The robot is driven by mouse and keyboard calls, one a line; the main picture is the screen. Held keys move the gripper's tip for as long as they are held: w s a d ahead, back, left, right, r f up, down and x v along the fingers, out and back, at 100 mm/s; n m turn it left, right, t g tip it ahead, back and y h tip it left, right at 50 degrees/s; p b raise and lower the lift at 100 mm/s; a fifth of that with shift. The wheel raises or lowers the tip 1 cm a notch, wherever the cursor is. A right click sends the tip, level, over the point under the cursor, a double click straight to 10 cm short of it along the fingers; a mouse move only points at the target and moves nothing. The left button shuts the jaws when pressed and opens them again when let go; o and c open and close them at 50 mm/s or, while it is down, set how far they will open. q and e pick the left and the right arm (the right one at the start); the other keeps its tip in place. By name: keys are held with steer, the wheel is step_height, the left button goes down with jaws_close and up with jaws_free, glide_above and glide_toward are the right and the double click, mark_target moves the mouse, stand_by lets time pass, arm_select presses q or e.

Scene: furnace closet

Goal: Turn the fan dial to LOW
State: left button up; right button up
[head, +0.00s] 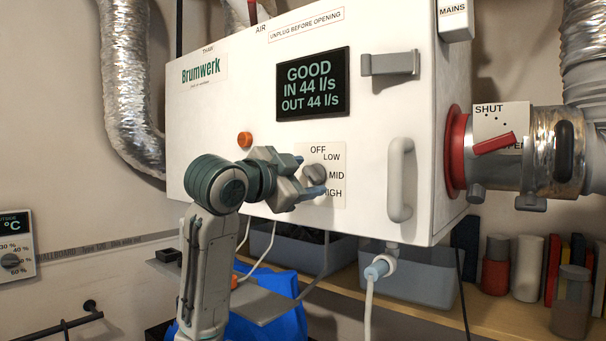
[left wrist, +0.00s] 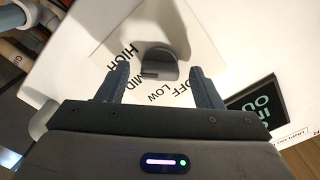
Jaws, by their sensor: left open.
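The grey fan dial (head: 314,174) sits on a white label plate on the front of the white Brumwerk unit. OFF, LOW, MID and HIGH are printed around its upper and right side. The dial also shows in the left wrist view (left wrist: 163,62), with the words below and left of it. Which word it points at I cannot tell for sure. My left gripper (head: 309,175) is open at the dial, one finger above and one below it. In the left wrist view the dial is between the spread fingertips (left wrist: 158,70), with gaps at both sides. My right gripper is not in view.
An orange button (head: 245,139) is left of the dial, and a black display (head: 312,84) reading GOOD is above it. A pale handle (head: 400,180) and a red shut-off lever (head: 493,144) are to the right. A shelf (head: 500,315) with bins and containers is below.

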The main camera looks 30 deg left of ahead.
arm_select(q)
steer(key=c, duration=1)
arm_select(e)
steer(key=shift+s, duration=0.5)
